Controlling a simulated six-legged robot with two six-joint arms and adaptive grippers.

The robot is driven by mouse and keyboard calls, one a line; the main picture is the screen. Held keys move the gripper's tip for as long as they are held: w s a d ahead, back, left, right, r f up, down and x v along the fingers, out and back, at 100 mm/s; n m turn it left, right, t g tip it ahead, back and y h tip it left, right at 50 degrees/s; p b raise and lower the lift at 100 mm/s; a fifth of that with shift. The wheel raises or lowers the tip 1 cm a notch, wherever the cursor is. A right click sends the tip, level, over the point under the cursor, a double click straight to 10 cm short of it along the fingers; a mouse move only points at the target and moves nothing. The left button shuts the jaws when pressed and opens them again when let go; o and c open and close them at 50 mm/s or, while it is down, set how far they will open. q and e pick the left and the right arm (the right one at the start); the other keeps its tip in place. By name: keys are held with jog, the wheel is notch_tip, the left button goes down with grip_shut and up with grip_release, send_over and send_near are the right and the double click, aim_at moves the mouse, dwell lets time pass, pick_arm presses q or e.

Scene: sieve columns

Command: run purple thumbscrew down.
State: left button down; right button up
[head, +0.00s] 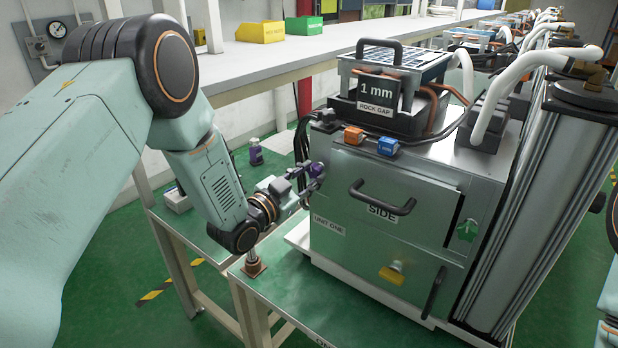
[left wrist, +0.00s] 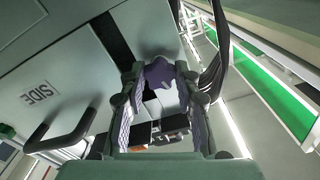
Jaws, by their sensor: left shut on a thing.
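The purple thumbscrew (head: 317,170) sits at the upper left edge of the grey machine marked UNIT ONE (head: 335,245). My left gripper (head: 306,177) reaches it from the left and is shut on it. In the left wrist view the purple knob (left wrist: 158,74) is between the fingertips (left wrist: 160,80), against the machine's edge. The fingers cover part of the knob, and its thread is hidden. My right gripper is not in view; only bits of my right arm show at the right edge.
The machine's front has a dark SIDE handle (head: 382,198). Orange (head: 353,137) and blue (head: 387,146) blocks sit on its top edge. Black hoses hang close behind my left gripper. A purple-labelled bottle (head: 256,152) stands on the green bench to the left.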

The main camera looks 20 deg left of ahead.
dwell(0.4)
pick_arm(q)
jog(key=c, duration=1.3)
grip_release()
jog(key=shift+o, duration=0.2)
jog(key=shift+s, duration=0.1)
jog(key=v, duration=1.2)
jog(key=shift+r, duration=0.15)
